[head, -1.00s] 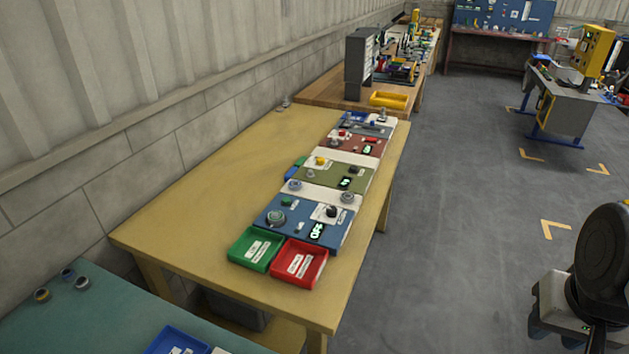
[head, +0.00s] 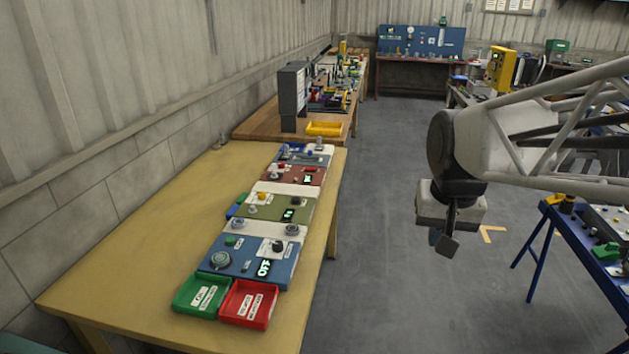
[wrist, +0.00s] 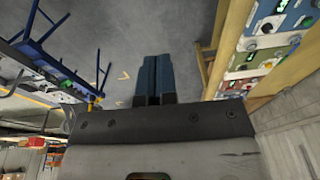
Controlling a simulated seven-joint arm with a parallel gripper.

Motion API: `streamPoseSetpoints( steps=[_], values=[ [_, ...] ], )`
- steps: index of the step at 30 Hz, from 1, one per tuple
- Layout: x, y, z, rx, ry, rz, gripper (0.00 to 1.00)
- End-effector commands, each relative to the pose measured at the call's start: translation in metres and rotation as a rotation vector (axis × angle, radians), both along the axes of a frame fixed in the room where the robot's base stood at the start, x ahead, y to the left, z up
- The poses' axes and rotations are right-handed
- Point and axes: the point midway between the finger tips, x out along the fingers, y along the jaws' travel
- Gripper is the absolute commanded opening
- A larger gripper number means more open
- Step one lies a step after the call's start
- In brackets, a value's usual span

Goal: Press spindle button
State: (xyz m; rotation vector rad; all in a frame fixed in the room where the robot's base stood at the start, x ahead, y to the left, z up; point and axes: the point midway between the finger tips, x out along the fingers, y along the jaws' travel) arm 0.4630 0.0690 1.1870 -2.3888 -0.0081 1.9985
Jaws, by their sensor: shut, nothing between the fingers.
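Coloured control panels lie in a row on the yellow table: a blue panel (head: 222,258) nearest, then an olive panel (head: 297,210), a red panel (head: 313,176) and another at the far end. They carry knobs, buttons and small lit displays. The labels are too small to read, so I cannot tell which button is the spindle button. My gripper (head: 444,242) hangs over the floor to the right of the table, away from the panels. In the wrist view its blue fingers (wrist: 152,78) are together and empty. Panels show at the upper right there.
A green tray (head: 180,304) and a red tray (head: 230,308) sit at the table's near end. A wooden bench with a grey cabinet (head: 291,92) and a yellow tray (head: 324,129) stands beyond. A blue-legged table (head: 601,245) is at right. The floor between is clear.

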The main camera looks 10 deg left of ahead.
Motion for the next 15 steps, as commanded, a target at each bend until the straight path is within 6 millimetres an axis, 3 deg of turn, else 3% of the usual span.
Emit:
streamPoseSetpoints(
  steps=[15],
  values=[
    [0.092, 0.076, 0.006, 0.009, 0.04, 0.008, 0.0]
  ],
)
